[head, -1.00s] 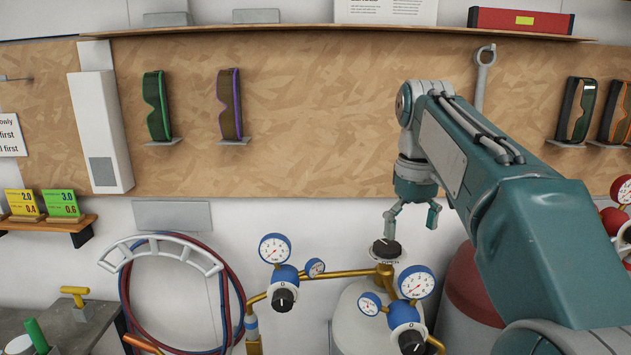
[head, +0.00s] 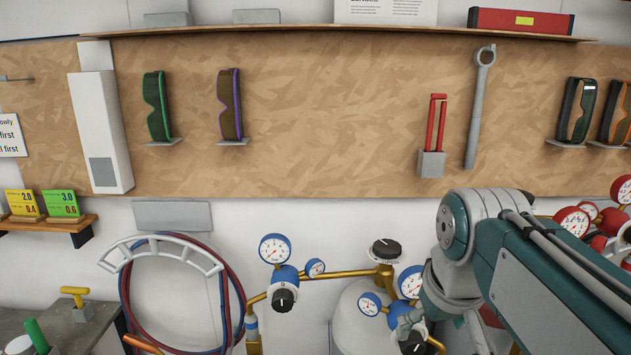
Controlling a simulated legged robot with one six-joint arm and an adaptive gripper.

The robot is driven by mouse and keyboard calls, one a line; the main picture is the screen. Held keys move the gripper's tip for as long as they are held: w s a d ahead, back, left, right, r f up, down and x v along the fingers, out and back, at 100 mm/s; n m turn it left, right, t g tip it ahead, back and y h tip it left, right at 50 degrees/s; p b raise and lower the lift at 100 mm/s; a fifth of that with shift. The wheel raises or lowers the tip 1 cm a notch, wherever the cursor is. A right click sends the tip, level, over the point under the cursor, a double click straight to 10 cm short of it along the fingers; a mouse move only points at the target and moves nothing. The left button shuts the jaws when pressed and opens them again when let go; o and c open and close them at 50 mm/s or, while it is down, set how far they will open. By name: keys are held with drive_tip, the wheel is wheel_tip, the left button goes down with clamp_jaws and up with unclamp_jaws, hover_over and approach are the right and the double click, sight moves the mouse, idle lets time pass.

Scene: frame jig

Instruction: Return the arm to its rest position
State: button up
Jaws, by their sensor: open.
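My arm, teal and grey, comes in from the right edge, with its rounded grey joint below the wall board. My gripper (head: 436,328) hangs low under that joint at the lower right, its fingers spread open. Nothing shows between the fingers. It overlaps the right blue-rimmed gauge (head: 411,281) and its regulator in the picture; I cannot tell whether it touches them. The lower ends of the fingers are hard to make out.
A black valve knob (head: 385,250) tops the pale cylinder (head: 352,315) just left of my arm. Red gauges (head: 572,221) stand behind it at right. A red-handled tool (head: 436,125) and a wrench (head: 479,105) hang above. The board's middle is clear.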

drive_tip(key=s+f+m+t, duration=0.1)
drive_tip(key=s+f+t, duration=0.1)
drive_tip(key=s+f, duration=0.6)
wheel_tip(320, 180, down, 2)
drive_tip(key=shift+s+f+m, duration=0.1)
drive_tip(key=shift+s+m, duration=0.05)
drive_tip(key=shift+m, duration=0.15)
drive_tip(key=shift+r, duration=0.2)
